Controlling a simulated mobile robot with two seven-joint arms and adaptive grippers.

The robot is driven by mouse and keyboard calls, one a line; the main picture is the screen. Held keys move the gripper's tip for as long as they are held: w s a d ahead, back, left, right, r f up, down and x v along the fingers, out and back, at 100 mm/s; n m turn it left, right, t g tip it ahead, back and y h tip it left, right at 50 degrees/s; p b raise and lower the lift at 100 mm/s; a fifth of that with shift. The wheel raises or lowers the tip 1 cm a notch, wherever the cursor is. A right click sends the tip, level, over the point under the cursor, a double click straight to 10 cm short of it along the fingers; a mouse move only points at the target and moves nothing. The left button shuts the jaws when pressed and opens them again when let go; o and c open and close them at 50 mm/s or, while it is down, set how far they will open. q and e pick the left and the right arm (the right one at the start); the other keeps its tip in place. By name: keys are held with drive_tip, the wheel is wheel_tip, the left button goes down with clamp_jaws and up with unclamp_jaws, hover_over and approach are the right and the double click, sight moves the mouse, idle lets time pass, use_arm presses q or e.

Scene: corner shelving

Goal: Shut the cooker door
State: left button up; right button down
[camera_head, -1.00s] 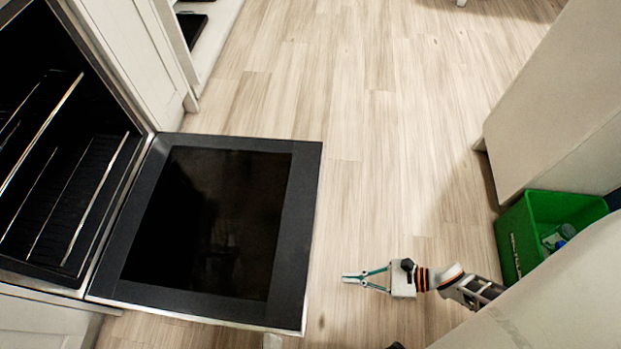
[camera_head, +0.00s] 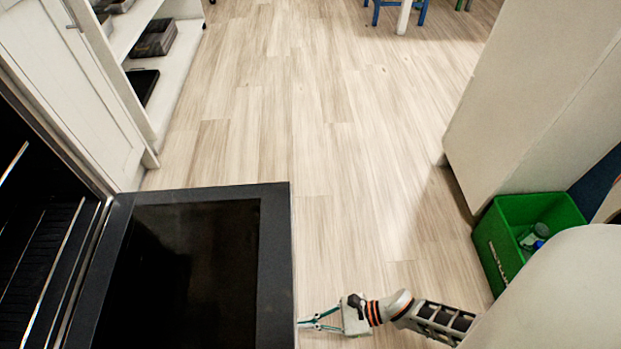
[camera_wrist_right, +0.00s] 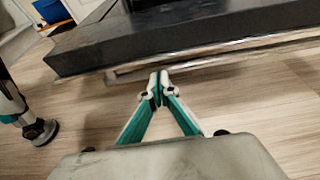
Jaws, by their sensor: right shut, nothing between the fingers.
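The cooker door (camera_head: 276,260) hangs open, folded down flat, with a dark glass panel in a grey frame. It joins the cooker (camera_head: 20,245) on the left, whose dark inside and racks show. In the right wrist view the door (camera_wrist_right: 130,38) crosses the top, with a metal handle bar (camera_wrist_right: 200,63) along its edge. My right gripper (camera_head: 303,322) is shut and empty, just right of the door's outer edge. In the wrist view its tips (camera_wrist_right: 158,78) meet close to the bar; I cannot tell whether they touch.
A green bin (camera_head: 495,245) with bottles stands right, beside a pale cabinet (camera_head: 535,110). White shelving (camera_head: 175,85) stands beyond the cooker. Bare wooden floor (camera_head: 330,130) lies between. A blue-and-white piece of furniture (camera_head: 400,12) is at the far end.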

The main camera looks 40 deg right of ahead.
drive_tip(key=shift+r, duration=1.05)
